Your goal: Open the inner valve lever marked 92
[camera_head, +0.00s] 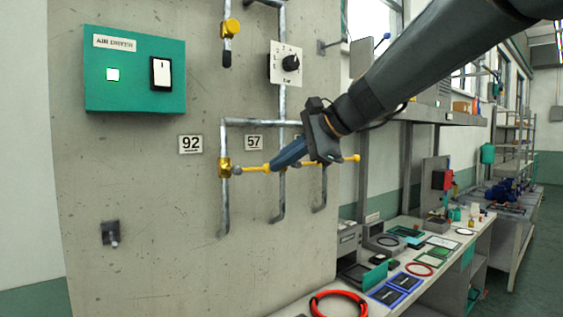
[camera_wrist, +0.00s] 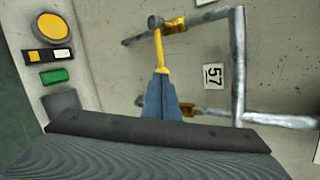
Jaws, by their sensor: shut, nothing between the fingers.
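The number plate 92 (camera_head: 190,144) is on the wall panel, left of a brass valve (camera_head: 224,167) on a vertical pipe. The valve's yellow lever (camera_head: 254,169) points right, crosswise to that pipe. In the wrist view the brass valve (camera_wrist: 175,26) is at the top and its yellow lever (camera_wrist: 160,50) runs down toward my fingertips. My gripper (camera_head: 273,166) has blue fingers, shut and empty, at the lever's free end; the fingers also show in the wrist view (camera_wrist: 161,74). They overlap the lever's end in the picture; I cannot tell whether they touch it.
The plate 57 (camera_head: 254,142) is right of the valve. Another yellow lever (camera_head: 350,158) shows beyond my gripper; a second brass valve (camera_wrist: 182,110) is partly behind my fingers. Grey pipes (camera_head: 260,122) run close by. A green switch box (camera_head: 135,72) is upper left. A cluttered bench (camera_head: 400,300) is lower right.

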